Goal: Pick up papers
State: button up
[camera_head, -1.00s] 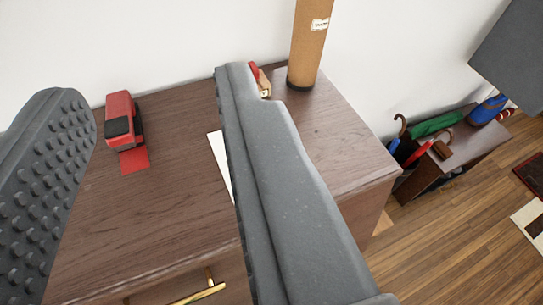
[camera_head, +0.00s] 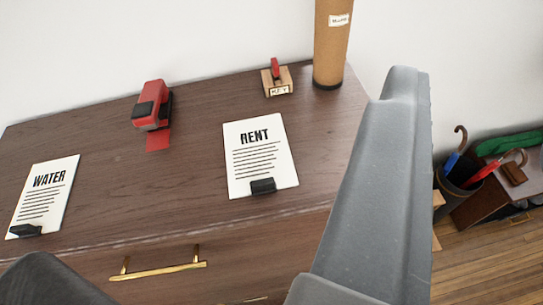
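Two white papers lie on the dark wooden dresser top (camera_head: 110,160). The RENT paper (camera_head: 258,155) is right of the middle, with a black clip (camera_head: 263,186) at its front edge. The WATER paper (camera_head: 45,195) is at the left, with a black clip (camera_head: 25,231) at its lower edge. My gripper (camera_head: 225,170) is open, its grey fingers wide apart. The right finger rises to the right of the RENT paper. Only a dark part of the left finger shows at the bottom left. I see nothing held between them.
A red and black stapler-like device (camera_head: 152,107) stands at the back of the dresser. A small wooden block with a red top (camera_head: 277,80) and a tall brown tube (camera_head: 331,42) stand near the back wall. A brass drawer handle (camera_head: 158,270) sticks out in front. An umbrella bin (camera_head: 459,180) is at right.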

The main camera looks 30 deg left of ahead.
jog(key=shift+s, duration=0.1)
jog(key=m+g+p, duration=1.1)
jog(key=g+p, duration=0.4)
jog(key=p, duration=0.3)
send_over(258, 183)
notch_tip(258, 183, down, 17)
jog(key=shift+f+p, duration=1.1)
jog(key=shift+f, duration=5.55)
grip_shut()
